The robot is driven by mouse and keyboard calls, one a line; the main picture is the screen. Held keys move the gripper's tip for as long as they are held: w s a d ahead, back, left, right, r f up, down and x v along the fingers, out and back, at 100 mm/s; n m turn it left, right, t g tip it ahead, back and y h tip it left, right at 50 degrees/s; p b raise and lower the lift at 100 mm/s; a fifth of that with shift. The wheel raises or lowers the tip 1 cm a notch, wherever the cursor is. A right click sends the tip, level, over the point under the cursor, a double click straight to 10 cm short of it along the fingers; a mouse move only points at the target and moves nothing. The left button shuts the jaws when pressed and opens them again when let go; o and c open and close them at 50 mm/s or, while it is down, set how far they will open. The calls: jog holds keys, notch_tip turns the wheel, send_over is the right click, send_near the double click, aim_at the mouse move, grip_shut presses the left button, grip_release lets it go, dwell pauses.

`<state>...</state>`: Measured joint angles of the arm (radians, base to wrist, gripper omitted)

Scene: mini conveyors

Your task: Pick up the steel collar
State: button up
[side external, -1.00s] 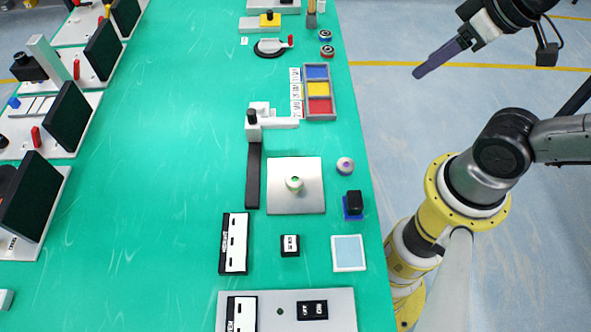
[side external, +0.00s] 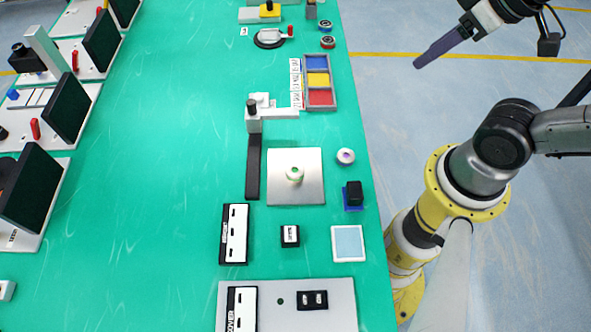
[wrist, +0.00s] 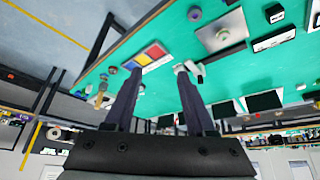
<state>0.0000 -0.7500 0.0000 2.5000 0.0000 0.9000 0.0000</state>
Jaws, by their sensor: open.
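Two small ring-shaped pieces could be the steel collar; I cannot tell which. A pale ring with a dark purplish centre (side external: 345,156) lies on the green table near its right edge, and it also shows in the wrist view (wrist: 194,13). A pale ring-like piece with a greenish centre (side external: 295,174) stands on the square metal plate (side external: 281,194); the wrist view shows it small (wrist: 222,33). My gripper (side external: 418,64) is up at the right, past the table edge and away from both. In the wrist view its two dark fingers (wrist: 158,70) are apart with nothing between them.
A tray with blue, yellow and red compartments (side external: 333,91) lies behind the plate. A white arm-like fixture (side external: 280,113) stands left of it. A black block on a blue base (side external: 354,194) and a light-blue pad (side external: 348,243) are near the right edge.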

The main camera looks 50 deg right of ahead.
jog(key=shift+o, duration=0.3)
jog(key=o, duration=0.4)
